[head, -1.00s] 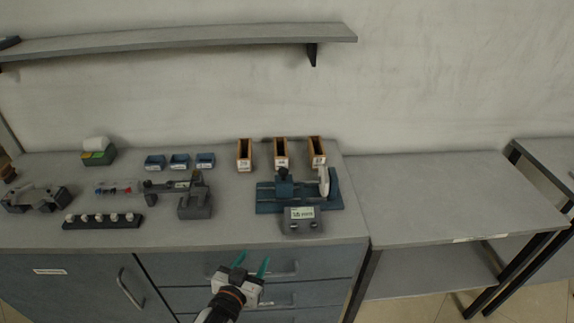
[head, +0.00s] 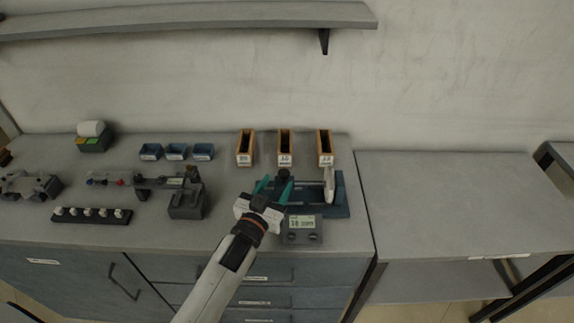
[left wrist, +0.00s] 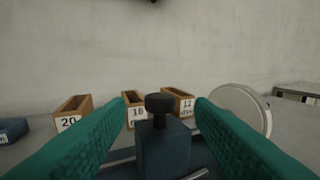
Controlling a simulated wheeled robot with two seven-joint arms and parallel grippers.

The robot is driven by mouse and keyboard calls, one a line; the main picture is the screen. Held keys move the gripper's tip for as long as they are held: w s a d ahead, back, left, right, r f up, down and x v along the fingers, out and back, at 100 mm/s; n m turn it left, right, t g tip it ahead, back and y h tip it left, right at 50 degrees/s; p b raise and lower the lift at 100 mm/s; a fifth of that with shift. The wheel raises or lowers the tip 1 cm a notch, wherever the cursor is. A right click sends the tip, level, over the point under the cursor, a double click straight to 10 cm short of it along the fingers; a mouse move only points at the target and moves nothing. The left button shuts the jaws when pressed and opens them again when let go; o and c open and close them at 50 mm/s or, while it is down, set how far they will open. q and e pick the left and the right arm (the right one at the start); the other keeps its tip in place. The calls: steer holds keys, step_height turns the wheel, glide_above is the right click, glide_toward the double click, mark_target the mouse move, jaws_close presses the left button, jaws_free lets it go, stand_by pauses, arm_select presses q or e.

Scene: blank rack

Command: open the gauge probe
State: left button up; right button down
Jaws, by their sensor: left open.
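The gauge is a dark blue fixture (head: 338,208) on the bench, with a grey display box (head: 303,237) at its front. A blue block with a black knob (head: 283,173) stands on it, partly hidden by my gripper in the head view. In the left wrist view the black knob (left wrist: 160,102) tops the blue block (left wrist: 163,140). A pale round disc (head: 329,186) stands upright to its right; it also shows in the left wrist view (left wrist: 241,108). My left gripper (head: 276,188) is open, its green fingers on either side of the knob in view, apparently not touching it.
Three orange-brown boxes with number labels (head: 285,147) stand behind the gauge. Several blue bins (head: 176,152), a grey fixture (head: 187,204) and a dark strip with white knobs (head: 92,215) lie to the left. The right table (head: 445,200) is clear.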

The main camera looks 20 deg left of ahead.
arm_select(q)
steer(key=w, duration=0.7)
steer(key=shift+w+d+f+p, duration=0.1)
steer(key=shift+d+p, duration=0.3)
arm_select(e)
steer(key=shift+w+a+r, duration=0.15)
steer(key=shift+w+r, duration=0.4)
steer(key=shift+w, duration=0.35)
